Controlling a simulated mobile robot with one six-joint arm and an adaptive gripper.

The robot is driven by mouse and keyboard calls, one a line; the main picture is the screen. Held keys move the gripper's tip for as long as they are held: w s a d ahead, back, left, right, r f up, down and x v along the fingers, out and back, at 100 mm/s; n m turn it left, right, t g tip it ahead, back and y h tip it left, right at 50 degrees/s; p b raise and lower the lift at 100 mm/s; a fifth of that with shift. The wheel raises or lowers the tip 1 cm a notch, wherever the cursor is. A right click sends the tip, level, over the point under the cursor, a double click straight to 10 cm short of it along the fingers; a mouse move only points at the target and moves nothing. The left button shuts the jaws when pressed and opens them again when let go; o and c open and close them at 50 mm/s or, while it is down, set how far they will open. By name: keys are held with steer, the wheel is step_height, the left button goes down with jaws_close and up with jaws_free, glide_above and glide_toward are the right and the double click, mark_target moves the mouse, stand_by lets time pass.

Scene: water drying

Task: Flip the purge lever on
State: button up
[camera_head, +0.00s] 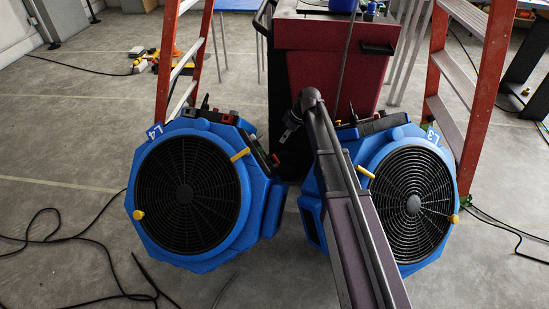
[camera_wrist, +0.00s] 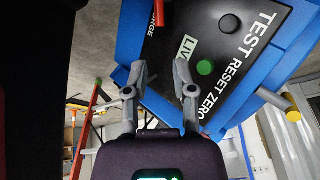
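In the wrist view my gripper (camera_wrist: 159,70) has its two grey fingers spread apart with nothing between them. A black control panel (camera_wrist: 235,75) on a blue machine lies just beyond the fingertips. A red part (camera_wrist: 144,28) sits at its upper left beside a cut-off label (camera_wrist: 158,12) ending in "RGE"; I cannot tell whether this is the purge lever or its position. The panel also has a green button (camera_wrist: 205,67) and a black knob (camera_wrist: 229,25). In the head view my arm's end is between two blue machines, L4 (camera_head: 262,205) and L3 (camera_head: 310,212).
A dark red cabinet (camera_head: 330,70) stands behind the machines. Orange ladders (camera_head: 192,55) stand left and right (camera_head: 485,90). Yellow handles stick out from L4 (camera_head: 240,155) and L3 (camera_head: 365,171). Black cables (camera_head: 85,235) lie on the left floor.

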steer(key=shift+b+x, duration=4.55)
steer(key=shift+x, duration=0.75)
jaws_close()
